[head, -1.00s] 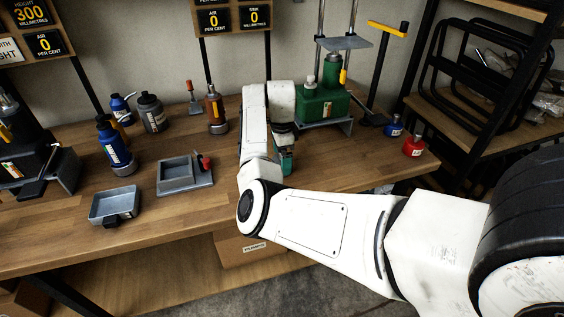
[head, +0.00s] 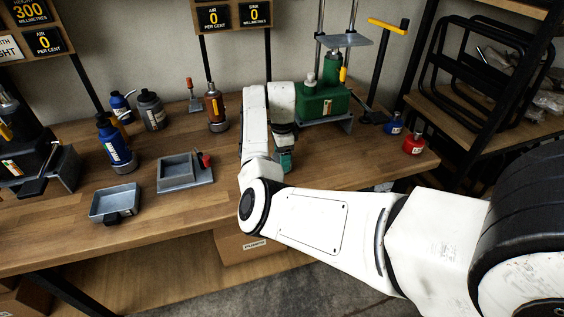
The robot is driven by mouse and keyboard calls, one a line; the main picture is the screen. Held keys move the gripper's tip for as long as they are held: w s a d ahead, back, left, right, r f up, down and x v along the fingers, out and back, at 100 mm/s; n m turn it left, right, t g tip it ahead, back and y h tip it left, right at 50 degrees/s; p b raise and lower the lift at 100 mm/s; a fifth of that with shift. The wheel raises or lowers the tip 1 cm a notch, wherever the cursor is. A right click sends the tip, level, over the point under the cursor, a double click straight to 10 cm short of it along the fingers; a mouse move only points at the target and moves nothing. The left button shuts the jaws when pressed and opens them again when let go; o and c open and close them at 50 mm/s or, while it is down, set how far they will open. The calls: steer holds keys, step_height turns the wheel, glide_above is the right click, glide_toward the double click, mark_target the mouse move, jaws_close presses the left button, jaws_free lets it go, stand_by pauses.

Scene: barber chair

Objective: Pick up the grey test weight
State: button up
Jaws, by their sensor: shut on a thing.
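My gripper (head: 283,140) is over the middle of the bench, right of the grey fixture, and points down. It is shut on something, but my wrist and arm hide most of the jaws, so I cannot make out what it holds. A teal piece (head: 283,160) with a darker lower edge shows just below the wrist; whether it is held or stands behind the jaws is unclear. I cannot pick out a grey test weight for certain. A small red weight-like piece (head: 413,146) and a blue one (head: 394,126) stand apart at the right.
A green device (head: 321,103) stands behind and right of my gripper. A grey tray (head: 96,215), a grey fixture (head: 172,188), a blue bottle (head: 115,147) and other bottles stand left. The bench (head: 215,215) is clear at front centre. A dark rack (head: 455,150) stands right.

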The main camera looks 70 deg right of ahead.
jaws_close()
steer(key=shift+r, duration=0.15)
steer(key=shift+r, duration=0.1)
